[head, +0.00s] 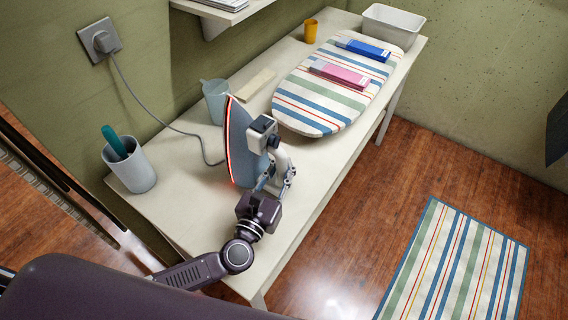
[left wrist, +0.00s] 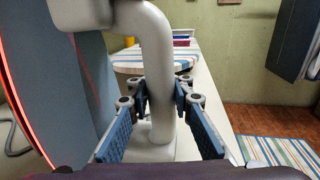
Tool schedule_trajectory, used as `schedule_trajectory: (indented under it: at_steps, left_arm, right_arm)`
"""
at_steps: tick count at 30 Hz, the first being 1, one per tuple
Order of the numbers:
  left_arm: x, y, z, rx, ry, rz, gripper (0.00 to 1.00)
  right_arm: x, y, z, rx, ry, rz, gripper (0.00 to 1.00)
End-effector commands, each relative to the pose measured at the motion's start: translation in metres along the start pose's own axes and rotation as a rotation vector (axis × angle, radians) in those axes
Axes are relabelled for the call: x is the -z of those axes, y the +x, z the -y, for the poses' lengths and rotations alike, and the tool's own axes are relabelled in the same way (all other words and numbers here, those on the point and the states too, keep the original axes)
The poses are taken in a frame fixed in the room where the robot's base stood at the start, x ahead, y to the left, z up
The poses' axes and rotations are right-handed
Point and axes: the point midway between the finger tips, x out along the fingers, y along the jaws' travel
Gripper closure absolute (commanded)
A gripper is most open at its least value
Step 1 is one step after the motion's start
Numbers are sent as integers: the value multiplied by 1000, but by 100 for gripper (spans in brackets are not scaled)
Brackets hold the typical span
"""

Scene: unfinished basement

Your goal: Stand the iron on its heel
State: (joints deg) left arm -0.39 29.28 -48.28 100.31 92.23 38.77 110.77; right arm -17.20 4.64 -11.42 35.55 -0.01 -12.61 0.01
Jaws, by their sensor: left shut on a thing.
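The iron (head: 238,140) is upright above the table, nose up and heel down, its soleplate near vertical with a glowing red edge. I cannot tell whether its heel touches the table. My left gripper (head: 275,178) is shut on the iron's pale handle, on the side away from the soleplate. In the left wrist view, the handle (left wrist: 159,80) runs upright between the finger pads (left wrist: 160,125), and the blue-grey body (left wrist: 68,90) is at left. The grey cord (head: 150,112) runs from the wall plug towards the iron. My right gripper is not in view.
The table (head: 180,205) holds a striped ironing board (head: 305,123) with blue (head: 363,49) and pink (head: 340,75) boxes. A grey-blue cup (head: 215,100) stands close behind the iron. A white holder (head: 132,168) is at left. The table's front edge is near the gripper.

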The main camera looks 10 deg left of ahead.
Motion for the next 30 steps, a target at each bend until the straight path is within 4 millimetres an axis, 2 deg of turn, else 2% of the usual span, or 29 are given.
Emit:
schedule_trajectory:
  at_steps: [1, 13, 14, 20, 30]
  left_arm:
    - [-5, 2, -1, -2, 7, 13, 100]
    - [-4, 2, 0, -1, 5, 10, 100]
    - [-3, 2, 0, -1, 5, 10, 82]
    - [-1, 1, 0, -1, 2, 6, 60]
    - [6, -4, 0, 1, -4, -8, 60]
  right_arm:
    - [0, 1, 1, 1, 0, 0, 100]
    - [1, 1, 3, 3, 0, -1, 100]
    - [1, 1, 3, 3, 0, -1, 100]
    - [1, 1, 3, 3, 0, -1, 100]
    - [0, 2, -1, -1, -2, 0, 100]
